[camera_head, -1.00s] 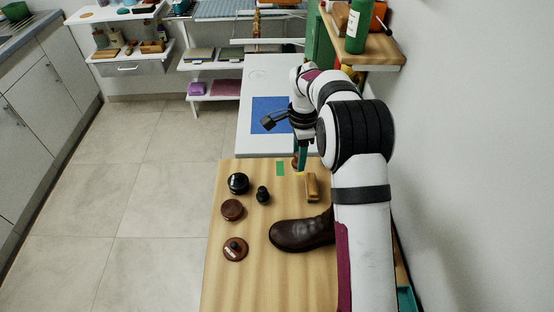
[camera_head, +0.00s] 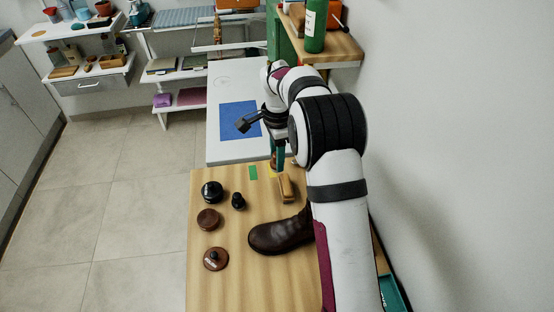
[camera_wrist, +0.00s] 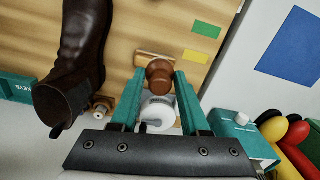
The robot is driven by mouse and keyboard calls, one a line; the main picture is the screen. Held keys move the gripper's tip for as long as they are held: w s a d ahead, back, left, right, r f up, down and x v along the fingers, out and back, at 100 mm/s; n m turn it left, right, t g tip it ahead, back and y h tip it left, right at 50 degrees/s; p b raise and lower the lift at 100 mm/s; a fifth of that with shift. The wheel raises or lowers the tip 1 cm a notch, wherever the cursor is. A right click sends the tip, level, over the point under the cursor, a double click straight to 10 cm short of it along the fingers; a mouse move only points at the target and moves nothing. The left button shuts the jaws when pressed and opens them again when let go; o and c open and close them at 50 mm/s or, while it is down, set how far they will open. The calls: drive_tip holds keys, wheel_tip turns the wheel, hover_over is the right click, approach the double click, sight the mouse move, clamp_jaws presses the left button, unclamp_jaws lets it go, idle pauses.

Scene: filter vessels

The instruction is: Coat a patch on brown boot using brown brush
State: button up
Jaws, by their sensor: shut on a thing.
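My gripper (camera_head: 277,162) is shut on a brown knobbed piece that looks like the brown brush (camera_wrist: 159,74); its teal fingers are on either side of it in the wrist view. The gripper is at the far edge of the wooden table, beyond the boot. The brown boot (camera_head: 280,236) lies on the table with its toe to the left, partly hidden by my arm. It also shows at upper left in the wrist view (camera_wrist: 82,45), apart from the gripper. The brush's working end cannot be made out.
A wooden block (camera_head: 287,188) lies near the gripper. A black jar (camera_head: 212,191), a black knobbed piece (camera_head: 238,201), a brown jar (camera_head: 208,219) and a brown disc with a dark knob (camera_head: 215,259) stand at left. A white table with a blue mat (camera_head: 240,118) is beyond.

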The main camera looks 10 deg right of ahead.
drive_tip(key=s+a+f, duration=0.1)
drive_tip(key=s+a, duration=0.2)
drive_tip(key=a, duration=0.7)
drive_tip(key=s+a+f, duration=0.1)
drive_tip(key=s+a, duration=0.3)
drive_tip(key=a, duration=0.6)
drive_tip(key=shift+w+f, duration=0.1)
drive_tip(key=shift+f, duration=2.7)
drive_tip(key=shift+f, duration=0.6)
wheel_tip(320, 180, up, 7)
